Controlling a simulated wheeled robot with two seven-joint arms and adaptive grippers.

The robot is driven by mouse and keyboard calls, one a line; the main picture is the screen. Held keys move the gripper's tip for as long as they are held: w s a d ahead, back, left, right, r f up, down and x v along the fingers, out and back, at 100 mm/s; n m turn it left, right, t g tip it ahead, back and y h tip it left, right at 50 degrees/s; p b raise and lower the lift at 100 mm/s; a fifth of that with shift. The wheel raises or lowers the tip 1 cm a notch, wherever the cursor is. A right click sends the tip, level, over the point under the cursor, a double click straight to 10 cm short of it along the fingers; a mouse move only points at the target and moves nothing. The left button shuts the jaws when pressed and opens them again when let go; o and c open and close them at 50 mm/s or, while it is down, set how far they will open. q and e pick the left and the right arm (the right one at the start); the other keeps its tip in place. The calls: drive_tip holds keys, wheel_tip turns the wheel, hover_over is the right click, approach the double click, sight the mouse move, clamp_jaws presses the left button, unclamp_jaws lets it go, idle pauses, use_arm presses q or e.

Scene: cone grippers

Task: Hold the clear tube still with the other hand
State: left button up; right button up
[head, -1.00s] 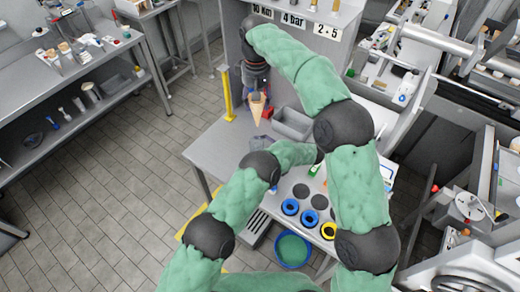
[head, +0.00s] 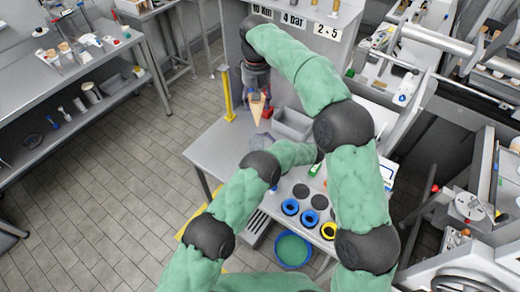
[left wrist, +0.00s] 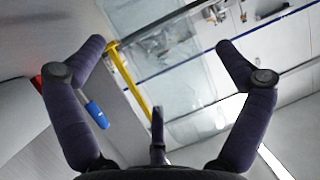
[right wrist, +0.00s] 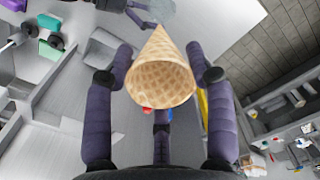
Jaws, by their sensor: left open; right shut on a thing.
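A waffle cone (right wrist: 160,75) is held in my right gripper (right wrist: 159,50), its tip pointing away from the wrist. In the head view, the cone (head: 257,110) hangs tip down above the table. The clear tube (head: 261,141) appears as a faint see-through shape below the cone, beside my left wrist. A pale round shape at the top of the right wrist view (right wrist: 158,11) looks like it. My left gripper (left wrist: 160,44) is open, and a large see-through surface, probably the tube (left wrist: 175,62), shows between its fingers. My own arm hides the left fingers in the head view.
A grey bin (head: 292,124) stands on the table right of the cone. A yellow post (head: 228,95) stands at the table's left edge. Tiled floor is free to the left.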

use_arm(q)
drive_tip(key=shift+s+d+r, duration=0.1)
drive_tip(key=shift+d, duration=0.05)
drive_tip(key=shift+s+d+r, duration=0.25)
drive_tip(key=shift+d, duration=0.35)
drive_tip(key=shift+w+a+f, duration=0.15)
drive_tip(key=shift+a, duration=0.2)
idle(0.6)
drive_tip(key=shift+w+a+f, duration=0.15)
drive_tip(key=shift+a, duration=0.15)
drive_tip(key=shift+a, duration=0.15)
drive_tip(key=c, duration=1)
drive_tip(key=shift+c, duration=0.2)
